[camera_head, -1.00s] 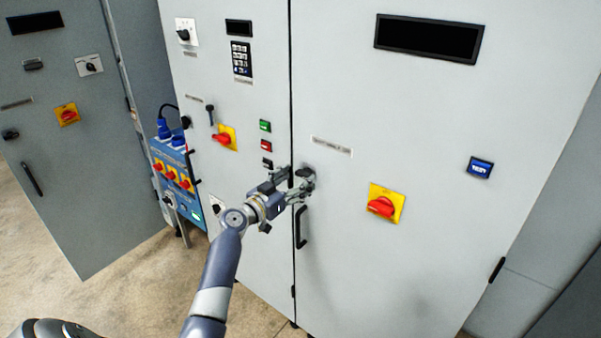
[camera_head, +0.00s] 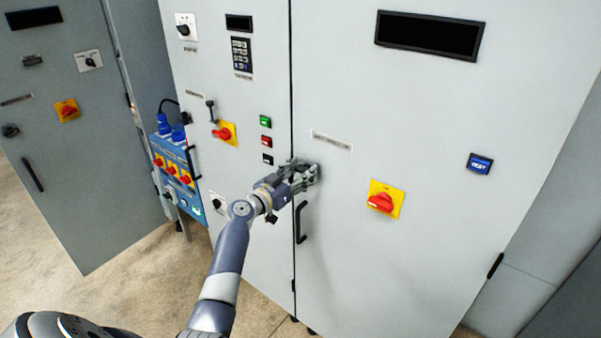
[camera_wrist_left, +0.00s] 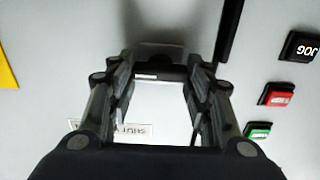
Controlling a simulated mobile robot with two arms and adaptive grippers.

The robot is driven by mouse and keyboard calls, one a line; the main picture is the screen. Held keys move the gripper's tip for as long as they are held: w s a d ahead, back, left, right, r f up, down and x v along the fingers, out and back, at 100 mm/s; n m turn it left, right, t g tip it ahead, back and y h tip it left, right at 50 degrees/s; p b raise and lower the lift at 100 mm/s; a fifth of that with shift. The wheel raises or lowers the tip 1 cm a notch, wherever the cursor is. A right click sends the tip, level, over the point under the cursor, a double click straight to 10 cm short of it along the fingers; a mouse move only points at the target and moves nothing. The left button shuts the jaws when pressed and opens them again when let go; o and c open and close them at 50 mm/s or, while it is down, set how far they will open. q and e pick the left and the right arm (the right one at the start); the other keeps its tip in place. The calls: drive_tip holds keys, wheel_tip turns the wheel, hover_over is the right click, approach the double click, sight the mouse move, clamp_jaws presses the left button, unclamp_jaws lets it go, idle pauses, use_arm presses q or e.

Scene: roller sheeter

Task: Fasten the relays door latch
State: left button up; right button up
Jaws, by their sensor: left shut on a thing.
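My left gripper (camera_head: 311,174) is at the latch spot on the large grey right-hand door (camera_head: 420,130), just right of the vertical seam. It is shut on the latch, which the fingers mostly hide in the head view. In the left wrist view, a dark latch knob (camera_wrist_left: 160,73) shows between the fingertips (camera_wrist_left: 160,82), close to the grey door panel. The latch's exact angle cannot be told. My right gripper is in neither view.
A black door handle (camera_head: 301,222) hangs just below the gripper. Green (camera_head: 265,124) and red (camera_head: 266,141) buttons sit left of the seam. A yellow-backed red switch (camera_head: 381,203) is to the right, and a blue socket panel (camera_head: 178,180) is to the left.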

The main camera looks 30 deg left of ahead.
use_arm(q)
drive_tip(key=shift+f+n+b, duration=0.1)
drive_tip(key=shift+n+b, duration=0.4)
drive_tip(key=shift+n, duration=0.1)
drive_tip(key=shift+o, duration=0.2)
drive_tip(key=shift+a+n+b, duration=0.1)
drive_tip(key=shift+n+b, duration=0.55)
drive_tip(key=shift+n, duration=0.55)
drive_tip(key=shift+n+b, duration=0.3)
drive_tip(key=shift+n, duration=0.6)
drive_tip(key=n, duration=0.2)
drive_tip(key=shift+a+n, duration=0.1)
drive_tip(key=shift+n, duration=0.2)
drive_tip(key=n, duration=0.4)
drive_tip(key=shift+n, duration=0.3)
drive_tip(key=n, duration=0.5)
drive_tip(key=shift+f+p, duration=0.1)
drive_tip(key=shift+p, duration=0.25)
drive_tip(key=shift+n, duration=0.3)
